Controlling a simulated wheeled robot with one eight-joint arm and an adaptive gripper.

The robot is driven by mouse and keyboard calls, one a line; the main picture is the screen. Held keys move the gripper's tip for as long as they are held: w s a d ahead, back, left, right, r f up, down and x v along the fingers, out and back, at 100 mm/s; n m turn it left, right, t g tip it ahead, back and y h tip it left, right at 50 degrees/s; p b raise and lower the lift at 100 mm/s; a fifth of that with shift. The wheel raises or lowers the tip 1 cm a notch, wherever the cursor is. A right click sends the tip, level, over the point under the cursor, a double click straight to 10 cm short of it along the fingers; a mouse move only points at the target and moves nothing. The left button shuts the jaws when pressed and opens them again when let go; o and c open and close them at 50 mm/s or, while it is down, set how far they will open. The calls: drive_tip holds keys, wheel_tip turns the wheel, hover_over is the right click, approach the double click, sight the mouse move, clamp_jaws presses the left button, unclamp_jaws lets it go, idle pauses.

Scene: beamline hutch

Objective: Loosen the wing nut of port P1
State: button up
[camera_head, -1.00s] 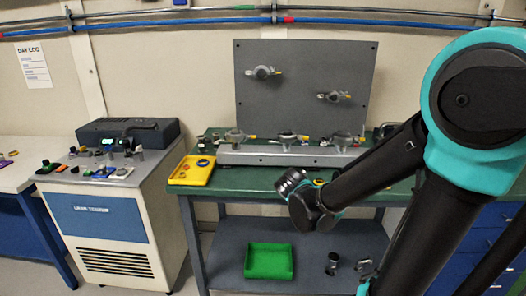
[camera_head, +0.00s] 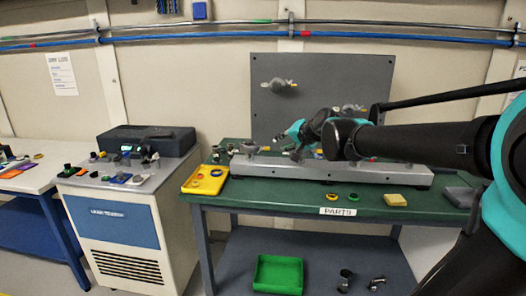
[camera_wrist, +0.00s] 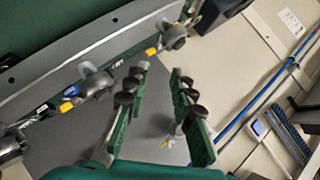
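Several clamped ports with wing nuts stand in a row along the grey rail (camera_head: 320,170) on the green bench. The left port (camera_head: 248,148) shows in the head view; my arm covers the middle and right of the row. I cannot read which port is P1. In the wrist view, one port with yellow and blue parts (camera_wrist: 95,85) lies left of my fingers, and another, yellow-tipped (camera_wrist: 173,38), lies beyond the fingertips. My gripper (camera_wrist: 160,69) is open and empty, with a clear gap between its green fingers. In the head view its fingers are hard to make out.
A grey upright panel (camera_head: 325,75) with two more clamped fittings stands behind the rail. A yellow tray (camera_head: 205,178), rings and a yellow block (camera_head: 395,200) lie on the bench. A green bin (camera_head: 278,274) is on the lower shelf. A loaded cabinet (camera_head: 125,215) stands left.

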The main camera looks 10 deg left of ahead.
sight(261, 150)
drive_tip(key=x, duration=1.7)
drive_tip(key=shift+f, duration=0.15)
clamp_jaws()
